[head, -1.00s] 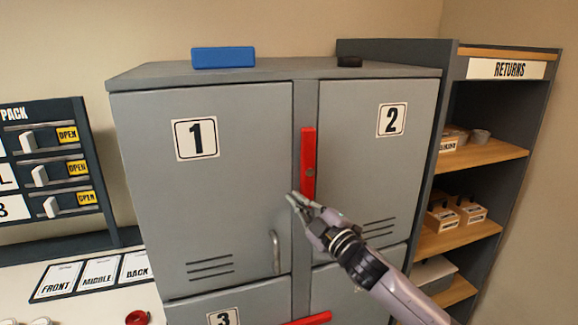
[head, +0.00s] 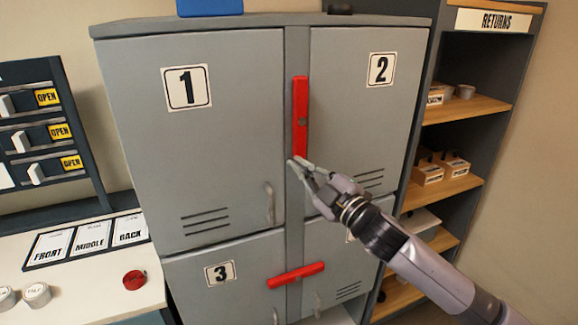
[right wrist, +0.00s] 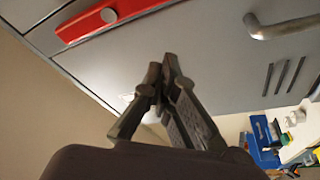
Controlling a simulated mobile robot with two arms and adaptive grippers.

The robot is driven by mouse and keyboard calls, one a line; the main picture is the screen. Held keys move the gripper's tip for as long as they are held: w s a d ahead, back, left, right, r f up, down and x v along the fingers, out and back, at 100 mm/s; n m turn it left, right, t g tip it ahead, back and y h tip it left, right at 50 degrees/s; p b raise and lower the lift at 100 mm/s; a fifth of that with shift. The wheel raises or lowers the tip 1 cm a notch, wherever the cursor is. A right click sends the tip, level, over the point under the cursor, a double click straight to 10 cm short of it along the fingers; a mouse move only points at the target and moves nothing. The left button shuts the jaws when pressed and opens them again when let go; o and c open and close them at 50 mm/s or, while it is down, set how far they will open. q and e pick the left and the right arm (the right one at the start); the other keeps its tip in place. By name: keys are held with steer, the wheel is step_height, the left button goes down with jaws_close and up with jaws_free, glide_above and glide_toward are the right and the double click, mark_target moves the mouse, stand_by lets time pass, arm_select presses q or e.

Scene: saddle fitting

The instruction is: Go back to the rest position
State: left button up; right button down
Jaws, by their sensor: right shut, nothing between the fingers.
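My right gripper (head: 298,166) is shut and empty in the head view. It is in front of the grey locker's centre post, just below the lower end of the upright red bar (head: 300,116). In the right wrist view the shut fingertips (right wrist: 166,68) show against the grey doors. The red bar (right wrist: 110,18) is apart from them at the upper left. A door handle (right wrist: 285,27) shows at the upper right. My left gripper is in neither view.
The grey locker (head: 235,130) has numbered doors. A second red bar (head: 296,275) lies nearly level, lower down. A returns shelf (head: 465,110) stands at the right. At the left are a switch panel (head: 45,140) and a white counter (head: 95,285) with a red round object (head: 134,280).

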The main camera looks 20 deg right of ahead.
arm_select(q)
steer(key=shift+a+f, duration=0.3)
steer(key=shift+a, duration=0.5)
arm_select(e)
steer(key=shift+v, duration=0.8)
steer(key=shift+a+r, duration=0.1)
steer(key=shift+r, duration=0.1)
